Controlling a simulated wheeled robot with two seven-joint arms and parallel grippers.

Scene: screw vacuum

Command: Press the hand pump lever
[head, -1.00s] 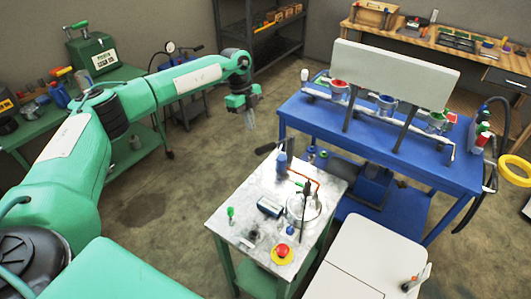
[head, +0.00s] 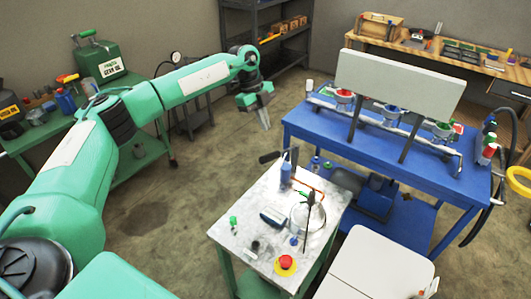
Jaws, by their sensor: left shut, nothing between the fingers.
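A black-gripped lever (head: 270,156) sticks out to the left at the back edge of the small grey-topped cart (head: 245,205). It appears to belong to the upright blue pump body (head: 286,174); the exact joint is too small to tell. My green left arm reaches in from the left. Its gripper (head: 265,122) is shut and empty, fingers pointing down. In the picture it hangs just above the lever, with a visible gap between them. How far apart they are in depth I cannot tell. My right gripper is not in view.
A red button on a yellow base (head: 287,262) and a round glass-like vessel (head: 306,217) stand on the cart. A blue table (head: 465,170) with a grey panel (head: 400,82) stands behind right. A white surface (head: 370,265) is at the lower right. Open floor lies left of the cart.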

